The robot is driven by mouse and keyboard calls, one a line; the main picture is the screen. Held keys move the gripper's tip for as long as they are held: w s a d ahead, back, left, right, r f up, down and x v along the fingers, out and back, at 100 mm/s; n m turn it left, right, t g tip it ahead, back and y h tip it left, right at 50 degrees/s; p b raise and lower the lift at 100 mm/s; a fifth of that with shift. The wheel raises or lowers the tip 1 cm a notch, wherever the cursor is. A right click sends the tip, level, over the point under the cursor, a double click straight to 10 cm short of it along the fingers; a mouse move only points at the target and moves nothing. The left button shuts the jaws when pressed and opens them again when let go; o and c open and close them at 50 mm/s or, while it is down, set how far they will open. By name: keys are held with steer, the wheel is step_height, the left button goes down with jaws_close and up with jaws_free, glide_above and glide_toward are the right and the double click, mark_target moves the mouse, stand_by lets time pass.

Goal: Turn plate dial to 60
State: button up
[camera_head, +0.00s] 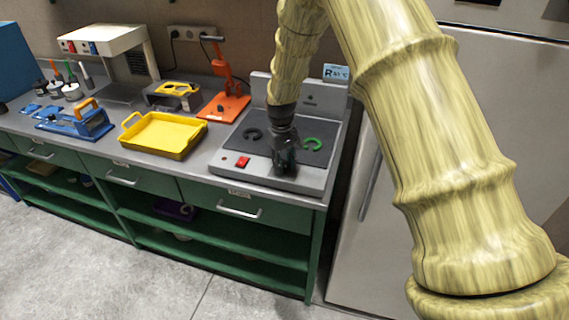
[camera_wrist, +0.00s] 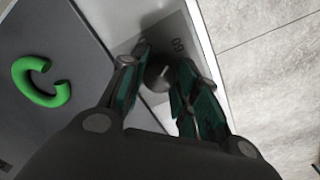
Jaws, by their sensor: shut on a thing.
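The hot plate unit (camera_head: 315,181) is a grey box with a dark top at the right end of the bench. In the head view my gripper (camera_head: 285,165) hangs at the unit's front edge and hides the dial. In the wrist view my gripper (camera_wrist: 160,85) has its dark green fingers on either side of the knob, closed on it. The exact dial setting is hard to read.
A green C-shaped ring (camera_wrist: 42,80) and a dark ring (camera_head: 253,134) lie on the plate. A red switch (camera_head: 243,162) is on the unit's front. A yellow tray (camera_head: 162,136) and an orange stand (camera_head: 225,106) are to the left. A fridge (camera_head: 370,230) stands at right.

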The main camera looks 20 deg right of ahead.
steer(key=shift+w+m, duration=0.1)
steer(key=shift+m, duration=0.3)
steer(key=o, duration=1)
steer(key=r, duration=1.2)
steer(key=shift+a, duration=0.25)
